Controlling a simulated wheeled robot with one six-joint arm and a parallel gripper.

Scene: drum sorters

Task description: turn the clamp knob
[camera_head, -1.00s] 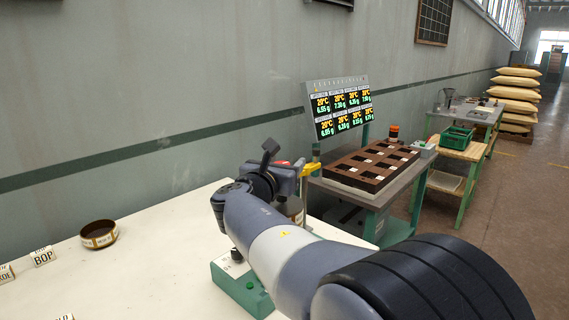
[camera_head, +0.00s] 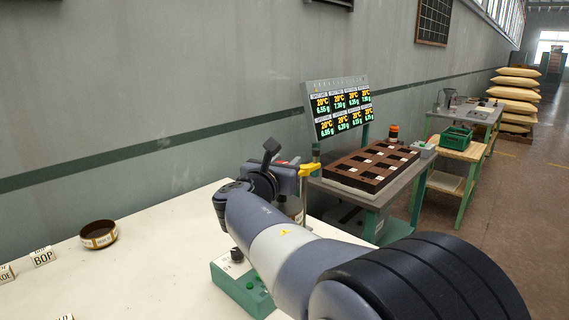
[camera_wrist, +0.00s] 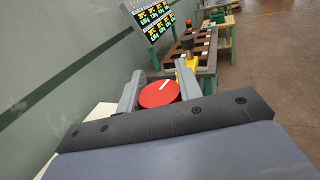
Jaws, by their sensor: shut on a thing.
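The clamp knob is a round red disc (camera_wrist: 159,93) with a small white mark near its right edge, seen in the wrist view. My gripper (camera_wrist: 159,74) has one grey finger on each side of it and is shut on it. A yellow part (camera_wrist: 190,64) stands just beyond the right finger. In the head view my arm hides the knob, and a yellow part (camera_head: 310,169) shows beside the end of my arm at the table's far right edge.
On the pale table (camera_head: 150,262) are a brown round bowl (camera_head: 98,235), small label cards (camera_head: 42,256) and a green box with buttons (camera_head: 242,288) close to my arm. A bench beyond carries a brown compartment tray (camera_head: 370,165) and a display panel (camera_head: 340,108).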

